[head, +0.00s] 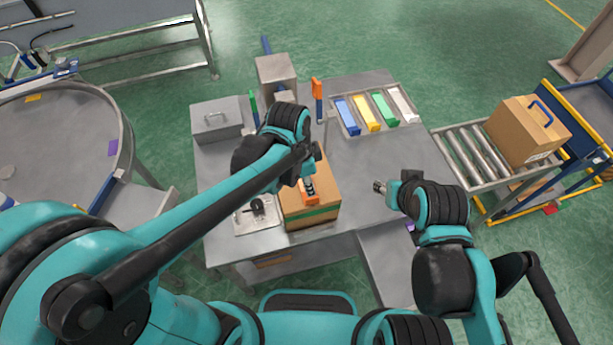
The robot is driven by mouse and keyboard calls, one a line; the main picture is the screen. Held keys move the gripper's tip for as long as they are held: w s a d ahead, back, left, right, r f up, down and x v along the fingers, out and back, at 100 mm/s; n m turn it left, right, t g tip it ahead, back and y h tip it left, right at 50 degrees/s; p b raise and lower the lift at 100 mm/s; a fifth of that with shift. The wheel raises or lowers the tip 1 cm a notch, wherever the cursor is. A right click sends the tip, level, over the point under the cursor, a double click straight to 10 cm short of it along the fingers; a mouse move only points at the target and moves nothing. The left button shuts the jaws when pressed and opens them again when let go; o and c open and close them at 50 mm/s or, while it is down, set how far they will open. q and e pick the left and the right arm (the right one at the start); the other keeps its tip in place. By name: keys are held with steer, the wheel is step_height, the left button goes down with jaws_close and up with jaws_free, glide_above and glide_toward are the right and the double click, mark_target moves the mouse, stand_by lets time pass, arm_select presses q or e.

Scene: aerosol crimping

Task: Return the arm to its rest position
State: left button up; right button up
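My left arm reaches in from the left across the steel table (375,150). Its gripper (309,188) is over a cardboard box (325,213) with a green band, close to an orange item (311,199) at the box top. The fingers are small and partly hidden by my wrist, so I cannot tell whether they hold that item. My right arm is folded at the right. Its gripper (379,187) points left above the table's right part, with nothing visible in it; its finger opening is too small to judge.
A grey lidded box (217,120), a grey block (276,70), an upright orange-topped tool (317,88) and a tray of coloured blocks (361,131) stand at the back. A roller conveyor (468,155) with a carton (522,133) is right. A round table (60,140) is left.

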arm_select(q)
steer(key=shift+a+r, duration=0.15)
steer(key=shift+r, duration=1.05)
